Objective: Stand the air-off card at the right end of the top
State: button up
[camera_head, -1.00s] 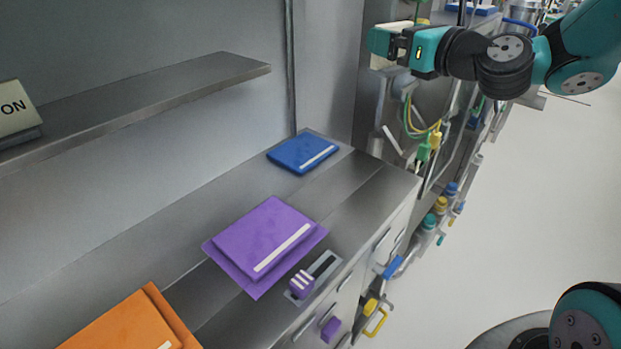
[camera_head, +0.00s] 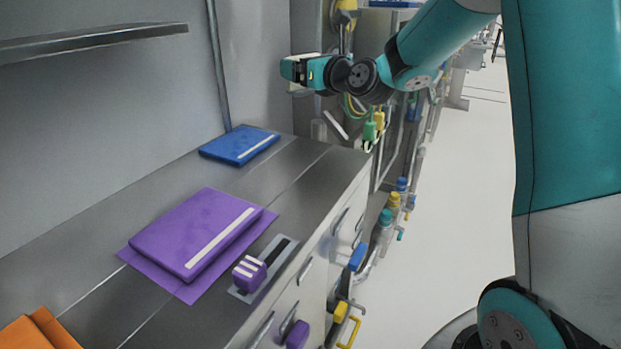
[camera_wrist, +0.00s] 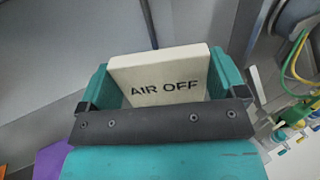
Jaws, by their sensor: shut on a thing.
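The air-off card (camera_wrist: 155,68) is a thick cream block marked AIR OFF, upright between the fingers in the wrist view. My gripper (camera_wrist: 160,88) is shut on it, a teal finger at each side. In the head view my gripper (camera_head: 300,70) is in the air beyond the far right end of the steel worktop (camera_head: 312,160), higher than its surface. There the card is mostly hidden behind the gripper. The worktop's right end is bare past the blue pad.
A blue pad (camera_head: 239,146), a purple pad (camera_head: 195,230) and an orange pad (camera_head: 38,330) lie on the worktop. A purple slider (camera_head: 249,273) sits near its front edge. A wall shelf (camera_head: 90,42) is at upper left. Cables and connectors (camera_head: 372,128) hang beyond the right end.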

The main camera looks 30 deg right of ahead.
notch_tip(320, 180, down, 20)
jog(key=b, duration=0.7)
jog(key=shift+w, duration=0.1)
jog(key=shift+f, duration=0.1)
jog(key=shift+f, duration=0.2)
jog(key=o, duration=0.7)
jog(key=shift+r, duration=0.1)
jog(key=shift+c, duration=0.2)
jog(key=shift+r, duration=0.2)
jog(key=shift+s+d+f, duration=0.15)
jog(key=shift+s, duration=0.15)
jog(key=s+b, duration=0.1)
jog(key=s, duration=0.2)
jog(key=s+d+b, duration=0.1)
jog(key=s+b, duration=0.1)
jog(key=s, duration=0.2)
jog(key=s+d+b, duration=0.1)
jog(key=s+b, duration=0.1)
jog(key=s, duration=0.1)
jog(key=shift+s, duration=0.6)
